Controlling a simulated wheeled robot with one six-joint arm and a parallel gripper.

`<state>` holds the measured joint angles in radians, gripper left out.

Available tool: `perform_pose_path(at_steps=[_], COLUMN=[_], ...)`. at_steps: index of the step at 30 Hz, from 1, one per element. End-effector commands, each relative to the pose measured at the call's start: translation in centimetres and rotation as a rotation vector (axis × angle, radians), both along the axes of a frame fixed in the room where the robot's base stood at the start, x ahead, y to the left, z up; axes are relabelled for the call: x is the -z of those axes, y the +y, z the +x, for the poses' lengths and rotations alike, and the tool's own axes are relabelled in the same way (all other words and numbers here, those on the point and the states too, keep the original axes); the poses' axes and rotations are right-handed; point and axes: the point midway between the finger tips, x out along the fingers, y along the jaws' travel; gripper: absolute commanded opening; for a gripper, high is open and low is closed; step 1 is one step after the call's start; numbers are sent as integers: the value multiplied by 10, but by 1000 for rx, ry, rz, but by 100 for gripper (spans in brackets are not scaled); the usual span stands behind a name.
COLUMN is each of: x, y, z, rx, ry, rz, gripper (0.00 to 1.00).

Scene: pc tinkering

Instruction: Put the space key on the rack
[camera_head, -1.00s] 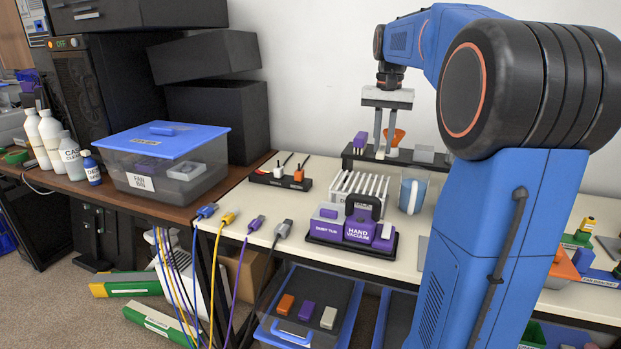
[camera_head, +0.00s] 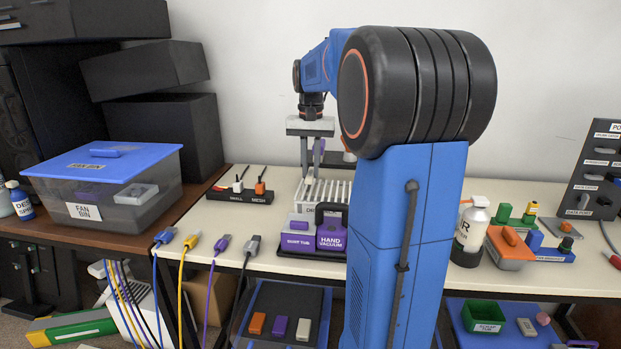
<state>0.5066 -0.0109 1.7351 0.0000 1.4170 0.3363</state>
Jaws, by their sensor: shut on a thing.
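My gripper (camera_head: 311,172) hangs at the back of the light bench, over the far side of the white slotted rack (camera_head: 338,193). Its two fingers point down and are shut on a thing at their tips. This thing, taken as the space key, is too small and too hidden for me to make out its shape. A purple patch shows beside the right finger; I cannot tell whether it is behind the gripper. The rack's right part is hidden behind my arm.
A purple hand vacuum (camera_head: 331,237) on a dark base stands in front of the rack.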

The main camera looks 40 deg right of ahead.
Motion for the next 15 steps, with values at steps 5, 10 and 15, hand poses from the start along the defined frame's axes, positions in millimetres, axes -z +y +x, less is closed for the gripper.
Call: perform_pose_path(at_steps=[5,10,15], x=[26,33,33], y=[0,0,0], z=[0,0,0], rx=[0,0,0], ry=[3,0,0], rz=[2,0,0], gripper=[0,0,0])
